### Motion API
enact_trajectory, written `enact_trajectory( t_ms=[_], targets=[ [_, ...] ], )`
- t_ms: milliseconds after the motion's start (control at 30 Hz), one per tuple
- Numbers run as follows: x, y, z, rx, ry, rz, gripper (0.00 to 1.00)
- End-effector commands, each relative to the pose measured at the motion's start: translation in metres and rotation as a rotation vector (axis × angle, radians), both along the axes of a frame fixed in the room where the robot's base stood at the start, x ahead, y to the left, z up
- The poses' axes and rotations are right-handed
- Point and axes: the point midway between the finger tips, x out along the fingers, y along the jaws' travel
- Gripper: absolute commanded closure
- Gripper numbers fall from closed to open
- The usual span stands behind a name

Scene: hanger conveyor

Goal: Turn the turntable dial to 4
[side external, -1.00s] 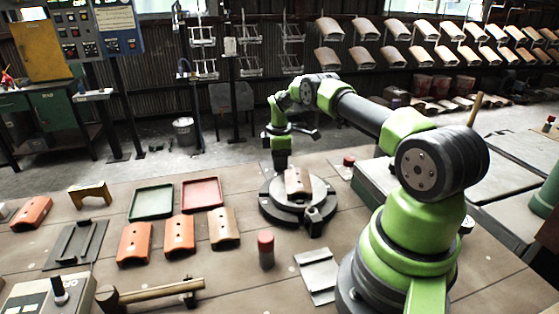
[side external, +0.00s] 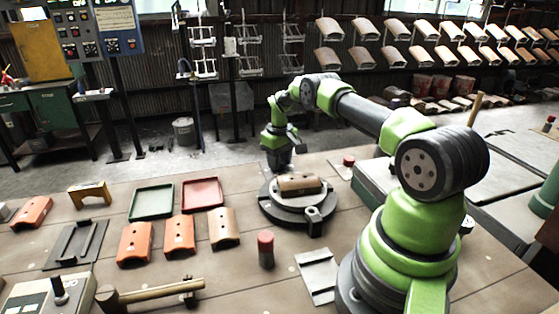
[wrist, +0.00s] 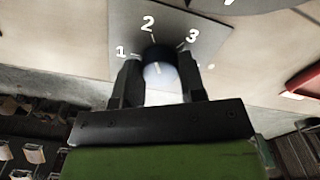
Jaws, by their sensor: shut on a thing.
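The dial knob (wrist: 159,57) is dark and round, on a grey plate (wrist: 205,35) marked 1, 2 and 3 in the wrist view. My gripper (wrist: 159,76) is shut on the knob, one finger on each side. A pale line shows on the knob between the fingers; which number it matches is unclear. A small white mark shows right of the right finger; any 4 is hidden or unreadable. In the side view, my gripper (side external: 279,165) is low behind the turntable (side external: 283,217), which carries a brown tile (side external: 299,184) lying crosswise. The dial is hidden there.
A red-topped cylinder (side external: 266,249) and a grey plate (side external: 318,275) stand in front of the turntable. Several tiles (side external: 181,234), a green tray (side external: 152,202) and a red tray (side external: 202,193) lie to its left. A red button (side external: 348,161) is at its right.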

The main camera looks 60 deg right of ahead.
Motion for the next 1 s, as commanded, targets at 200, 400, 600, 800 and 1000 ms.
enact_trajectory(
  t_ms=[200, 400, 600, 800, 1000],
  targets=[
    [0.0004, 0.0003, 0.0003, 0.001, -0.001, -0.207, 0.86],
    [0.0005, 0.0003, 0.0003, 0.0, -0.001, -0.396, 0.86],
    [0.0005, 0.0002, 0.0003, 0.0, -0.001, -0.586, 0.86],
    [0.0006, 0.0001, 0.0003, 0.0, -0.002, -0.776, 0.86],
    [0.0005, 0.0, 0.0003, 0.0, -0.002, -0.965, 0.86]
  ],
)
